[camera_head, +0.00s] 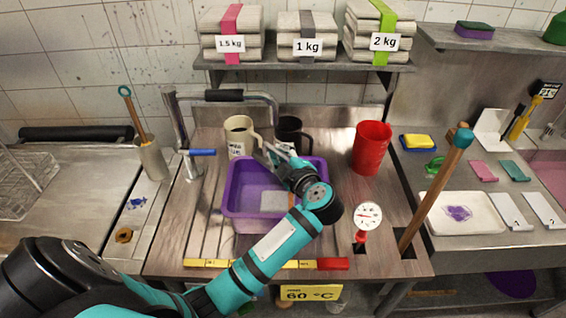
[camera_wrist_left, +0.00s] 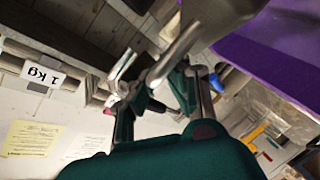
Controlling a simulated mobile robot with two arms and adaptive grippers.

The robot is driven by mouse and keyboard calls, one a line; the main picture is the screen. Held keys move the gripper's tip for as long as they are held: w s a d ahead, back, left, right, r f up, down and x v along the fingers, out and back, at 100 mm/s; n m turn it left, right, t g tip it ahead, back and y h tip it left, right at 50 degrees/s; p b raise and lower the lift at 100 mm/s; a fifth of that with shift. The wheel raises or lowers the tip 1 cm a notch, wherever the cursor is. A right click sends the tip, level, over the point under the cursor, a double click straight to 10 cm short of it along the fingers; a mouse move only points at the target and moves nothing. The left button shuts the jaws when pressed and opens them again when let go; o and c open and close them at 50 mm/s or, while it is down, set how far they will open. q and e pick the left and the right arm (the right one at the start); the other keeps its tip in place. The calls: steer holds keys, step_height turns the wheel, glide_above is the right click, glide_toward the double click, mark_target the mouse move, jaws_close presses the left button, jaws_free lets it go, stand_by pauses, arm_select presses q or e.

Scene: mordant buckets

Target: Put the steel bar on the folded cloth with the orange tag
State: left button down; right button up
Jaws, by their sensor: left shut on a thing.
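My left gripper (camera_head: 277,156) is above the back of the purple basin (camera_head: 231,190), close to the mugs. It is shut on a grey metallic piece that looks like the steel bar. That piece (camera_wrist_left: 215,18) is close and cut off by the top edge in the left wrist view, where the gripper (camera_wrist_left: 152,58) also shows. Inside the basin lies a pale flat square (camera_head: 273,201) with a tan-orange strip at its right. My arm partly covers it, so I cannot tell whether it is the folded cloth with the orange tag. My right gripper is not in view.
A cream mug (camera_head: 238,138) and a dark mug (camera_head: 289,133) stand behind the basin. A red cup (camera_head: 371,148) stands to the right, near a dial gauge (camera_head: 368,216) and a leaning wooden stick (camera_head: 436,190). Bundles with pink, grey and green bands lie on the shelf (camera_head: 300,64).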

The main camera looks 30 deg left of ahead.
arm_select(q)
steer(key=shift+w+f, duration=0.15)
steer(key=shift+f, duration=0.15)
steer(key=shift+w+d+r, duration=0.1)
steer(key=shift+a, duration=0.2)
steer(key=shift+s+f, duration=0.2)
steer(key=shift+s, duration=0.05)
steer(key=shift+w+f, duration=0.1)
steer(key=shift+f, duration=0.3)
steer(key=c, duration=1.4)
jaws_free()
steer(key=shift+o, duration=0.2)
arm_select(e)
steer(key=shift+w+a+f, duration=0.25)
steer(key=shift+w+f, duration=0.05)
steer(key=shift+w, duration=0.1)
